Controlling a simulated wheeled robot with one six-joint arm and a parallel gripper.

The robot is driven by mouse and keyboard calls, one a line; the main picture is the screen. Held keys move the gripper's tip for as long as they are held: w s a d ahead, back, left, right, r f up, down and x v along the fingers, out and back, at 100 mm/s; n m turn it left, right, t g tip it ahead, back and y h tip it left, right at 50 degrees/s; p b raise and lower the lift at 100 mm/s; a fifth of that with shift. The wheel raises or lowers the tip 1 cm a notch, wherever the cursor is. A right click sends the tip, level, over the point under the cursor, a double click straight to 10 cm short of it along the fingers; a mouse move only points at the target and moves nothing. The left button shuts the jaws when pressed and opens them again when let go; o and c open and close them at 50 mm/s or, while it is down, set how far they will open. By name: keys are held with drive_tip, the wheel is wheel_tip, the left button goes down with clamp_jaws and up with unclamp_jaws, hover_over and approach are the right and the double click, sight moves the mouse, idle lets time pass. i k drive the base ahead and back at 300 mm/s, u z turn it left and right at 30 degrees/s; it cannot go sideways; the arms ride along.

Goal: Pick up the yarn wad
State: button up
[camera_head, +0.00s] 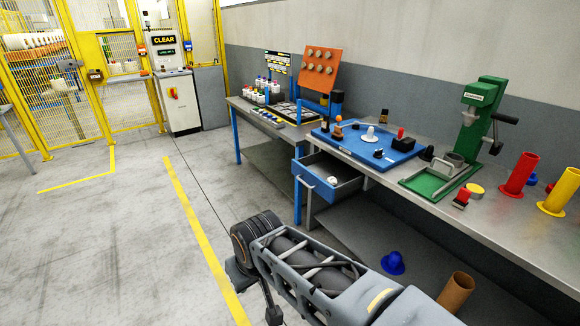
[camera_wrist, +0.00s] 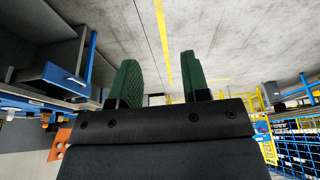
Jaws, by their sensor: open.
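A small whitish lump (camera_head: 332,180), which may be the yarn wad, lies in an open blue-fronted drawer (camera_head: 325,192) under the workbench. It is too small to make out its texture. My gripper (camera_wrist: 160,85) shows in the wrist view with its two green fingers apart and nothing between them. Floor lies beyond the fingers. The drawer's front (camera_wrist: 62,78) shows at the left of the wrist view, away from the fingers, and the lump is not visible there. In the head view my arm lies in front of the bench, and the fingers cannot be made out.
The workbench (camera_head: 350,150) carries a blue board (camera_head: 375,153) with small parts, a green press (camera_head: 470,130), and red (camera_head: 519,175) and yellow (camera_head: 561,190) tubes. A blue cap (camera_head: 393,263) and a brown tube (camera_head: 456,290) are on the lower shelf. Floor at left is clear.

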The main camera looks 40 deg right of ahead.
sight(332, 181)
drive_tip(key=z, duration=0.45)
drive_tip(key=i, duration=2)
drive_tip(key=z, duration=0.85)
drive_tip(key=i, duration=0.6)
drive_tip(key=u, duration=0.05)
